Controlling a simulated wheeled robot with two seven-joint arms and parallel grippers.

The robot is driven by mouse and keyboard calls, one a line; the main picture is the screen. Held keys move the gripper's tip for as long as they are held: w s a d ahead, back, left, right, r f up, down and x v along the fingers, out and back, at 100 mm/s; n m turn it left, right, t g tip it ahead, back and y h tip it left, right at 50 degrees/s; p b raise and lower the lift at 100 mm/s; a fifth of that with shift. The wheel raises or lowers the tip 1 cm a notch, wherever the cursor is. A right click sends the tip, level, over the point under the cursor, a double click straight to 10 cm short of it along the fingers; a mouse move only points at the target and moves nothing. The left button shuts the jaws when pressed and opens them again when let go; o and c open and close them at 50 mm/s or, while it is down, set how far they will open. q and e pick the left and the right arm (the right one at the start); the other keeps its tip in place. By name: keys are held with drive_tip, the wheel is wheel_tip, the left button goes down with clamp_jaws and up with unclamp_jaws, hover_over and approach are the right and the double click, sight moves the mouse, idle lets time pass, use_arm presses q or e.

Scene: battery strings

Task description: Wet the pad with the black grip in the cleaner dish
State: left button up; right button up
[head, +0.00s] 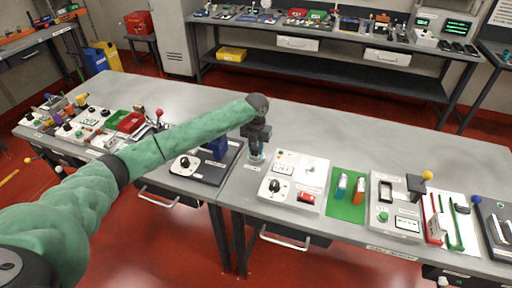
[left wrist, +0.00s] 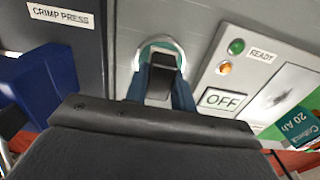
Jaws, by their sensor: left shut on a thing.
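The pad itself is hidden under the grip and the fingers. I cannot tell whether it touches the liquid. My right gripper is not in view.
A dark panel labelled crimp press with a blue block (head: 217,147) stands close left of the dish. A white panel (head: 294,181) with a knob and an OFF display (left wrist: 222,100) is close on the right.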

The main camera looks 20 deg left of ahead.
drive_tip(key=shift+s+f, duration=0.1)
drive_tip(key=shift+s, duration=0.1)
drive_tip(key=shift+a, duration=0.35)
use_arm(q)
drive_tip(key=shift+f, duration=0.4)
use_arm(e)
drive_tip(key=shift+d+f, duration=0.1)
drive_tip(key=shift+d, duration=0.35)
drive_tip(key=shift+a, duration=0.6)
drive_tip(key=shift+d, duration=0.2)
use_arm(q)
drive_tip(key=shift+f, duration=0.1)
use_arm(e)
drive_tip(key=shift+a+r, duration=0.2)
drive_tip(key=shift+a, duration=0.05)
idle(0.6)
